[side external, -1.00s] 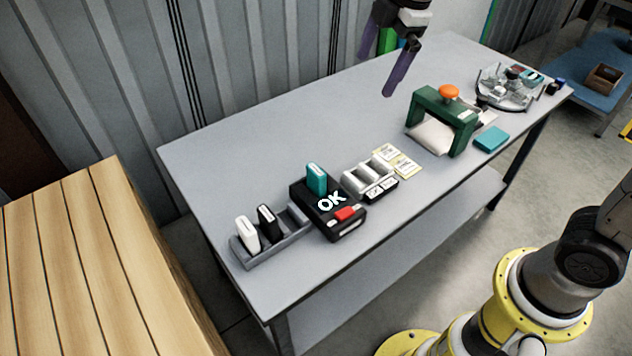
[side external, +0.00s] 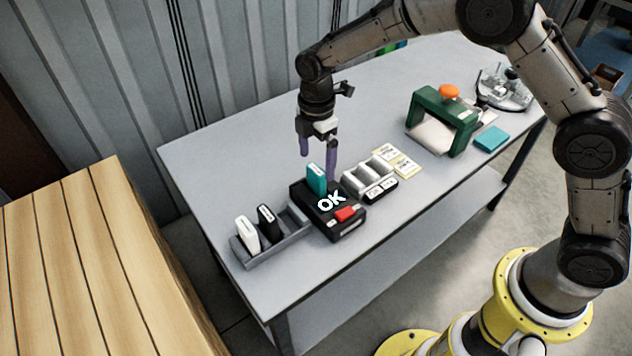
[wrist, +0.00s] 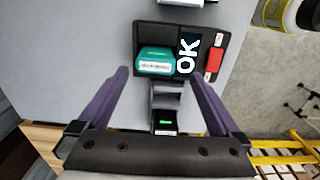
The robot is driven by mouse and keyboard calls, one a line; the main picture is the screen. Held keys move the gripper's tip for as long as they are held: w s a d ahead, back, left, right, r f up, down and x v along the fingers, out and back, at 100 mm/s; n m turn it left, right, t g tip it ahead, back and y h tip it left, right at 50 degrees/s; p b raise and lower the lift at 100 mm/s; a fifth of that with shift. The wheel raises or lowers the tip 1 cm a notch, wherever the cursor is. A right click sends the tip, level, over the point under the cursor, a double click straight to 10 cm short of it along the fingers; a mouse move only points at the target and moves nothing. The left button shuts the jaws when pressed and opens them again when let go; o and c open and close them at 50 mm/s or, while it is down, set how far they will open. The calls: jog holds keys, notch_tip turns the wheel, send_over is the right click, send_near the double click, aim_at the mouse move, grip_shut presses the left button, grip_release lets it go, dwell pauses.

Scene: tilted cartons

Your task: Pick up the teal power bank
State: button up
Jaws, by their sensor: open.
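The teal power bank (side external: 316,179) stands upright in a slot of the black tester box (side external: 347,227), which shows "OK" and has a red switch. In the wrist view the teal power bank (wrist: 155,62) lies just beyond the fingertips, roughly centred between them. My gripper (side external: 318,167) has purple fingers, points down and is open and empty. It is close above and behind the power bank in the side view. I cannot tell whether a finger touches it. The power bank's lower part is hidden in the slot.
A grey rack (side external: 278,247) left of the tester holds a white power bank (side external: 246,233) and a black one (side external: 267,220). A green arch-shaped press (side external: 442,120) is further right. The table's back left is clear.

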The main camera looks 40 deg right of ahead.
aim_at(316, 169)
jog(key=shift+w+d+f, duration=0.1)
jog(key=shift+w+f, duration=0.1)
jog(key=shift+f, duration=1.5)
jog(key=shift+w+d+f, duration=0.1)
jog(key=shift+w+f, duration=0.05)
jog(key=shift+f, duration=1.5)
jog(key=shift+c, duration=0.3)
jog(key=c, duration=1.2)
